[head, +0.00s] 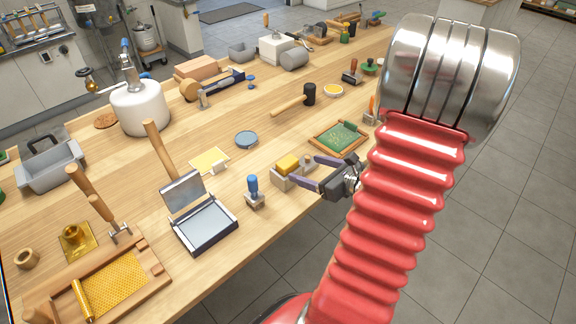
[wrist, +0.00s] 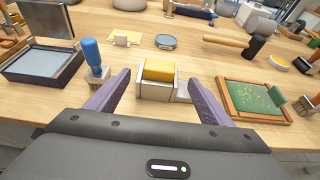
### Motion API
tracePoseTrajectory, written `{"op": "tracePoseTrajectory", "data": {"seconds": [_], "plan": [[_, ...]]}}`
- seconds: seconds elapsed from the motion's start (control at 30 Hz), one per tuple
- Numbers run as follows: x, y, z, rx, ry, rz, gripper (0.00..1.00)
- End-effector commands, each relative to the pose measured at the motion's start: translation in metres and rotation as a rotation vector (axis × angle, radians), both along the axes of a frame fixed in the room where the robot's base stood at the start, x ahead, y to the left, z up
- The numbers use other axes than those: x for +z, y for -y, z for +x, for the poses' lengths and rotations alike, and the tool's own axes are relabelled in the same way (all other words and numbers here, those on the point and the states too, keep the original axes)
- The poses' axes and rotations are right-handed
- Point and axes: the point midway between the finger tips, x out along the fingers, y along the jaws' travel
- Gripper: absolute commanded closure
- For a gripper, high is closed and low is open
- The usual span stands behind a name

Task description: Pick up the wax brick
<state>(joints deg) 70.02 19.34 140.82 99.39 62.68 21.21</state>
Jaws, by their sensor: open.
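The wax brick (head: 288,164) is a yellow block seated in a small light-grey holder (head: 283,182) near the table's front edge. In the wrist view the wax brick (wrist: 159,71) sits upright in the holder (wrist: 155,92), between and just beyond my fingertips. My gripper (head: 314,172) has two purple fingers spread apart, with nothing between them in its grasp. In the wrist view my gripper (wrist: 160,88) has one finger on each side of the holder. Whether a finger touches the holder is hard to tell.
A blue-handled tool (wrist: 93,58) stands close left of my left finger. A green board in a wooden frame (wrist: 253,98) lies close on the right. An open metal case (head: 203,222) and a black mallet (head: 309,94) are also on the table. Bare wood lies behind the holder.

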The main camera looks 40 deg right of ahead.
Motion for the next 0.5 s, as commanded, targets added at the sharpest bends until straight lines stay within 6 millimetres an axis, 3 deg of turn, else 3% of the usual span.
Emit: {"op": "tracePoseTrajectory", "data": {"seconds": [0.3, 0.5], "plan": [[-0.015, -0.002, 0.036, 0.003, 0.0, 0.001, 0.26], [-0.019, -0.002, 0.046, 0.001, -0.001, 0.001, 0.26]]}}
